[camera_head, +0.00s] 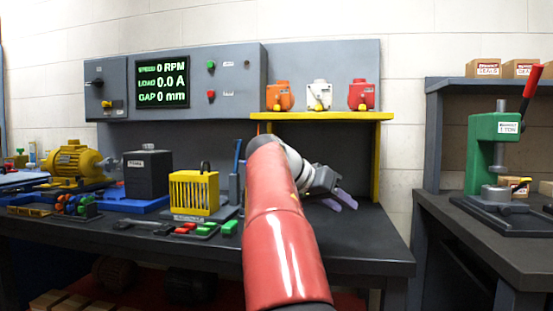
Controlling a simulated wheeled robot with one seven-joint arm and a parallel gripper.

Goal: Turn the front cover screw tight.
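No front cover screw can be made out at this size. A yellow motor (75,162) lies at the left of the dark workbench (350,240), with a blue part under it. A yellow slatted cage (193,192) stands at the bench's middle, and a dark grey box (147,173) stands on a blue base left of it. My gripper (346,204) is right of the cage, over the right part of the bench, pointing down and right. My red arm hides part of the bench.
A screen (162,82) reads 0 RPM, 0.0 A, 0 mm. Small red and green blocks (206,228) lie at the front edge. A yellow shelf (330,116) holds two orange-red units and a white one. A green press (492,150) stands right. The bench's right front is clear.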

